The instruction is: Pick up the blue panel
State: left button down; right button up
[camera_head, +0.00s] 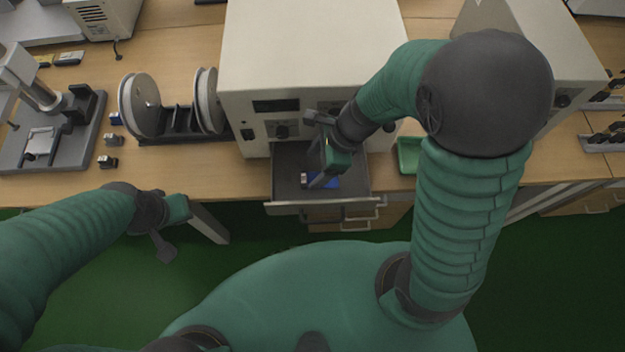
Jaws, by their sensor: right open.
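The blue panel (328,182) is a small blue piece lying in the open grey drawer (350,187) below the big beige cabinet. My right gripper (318,178) reaches down into the drawer from above and is open. Its fingers are over and beside the blue panel and hide part of it; I cannot tell whether they touch it. My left gripper (170,240) hangs in front of the table's edge at the left, away from the drawer. Its fingers are too unclear to read.
The beige cabinet (310,45) stands behind the drawer. A rack with two grey reels (140,105) is to its left, with small parts beside it. A green tray (408,155) lies just right of the drawer. A grey stand (45,140) is at far left.

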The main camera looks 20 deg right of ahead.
aim_at(303, 178)
jog(key=shift+w+a+f, duration=0.1)
jog(key=shift+w+f, duration=0.05)
jog(key=shift+f, duration=0.5)
jog(key=b+x, duration=0.2)
jog(key=x, duration=0.2)
jog(key=shift+a+f, duration=0.3)
jog(key=shift+a, duration=0.05)
jog(key=shift+a+f, duration=0.1)
jog(key=shift+a, duration=0.05)
jog(key=c, duration=1.4)
jog(key=shift+r, duration=0.2)
notch_tip(303, 178, up, 18)
jog(key=p, duration=0.8)
jog(key=shift+f, duration=0.1)
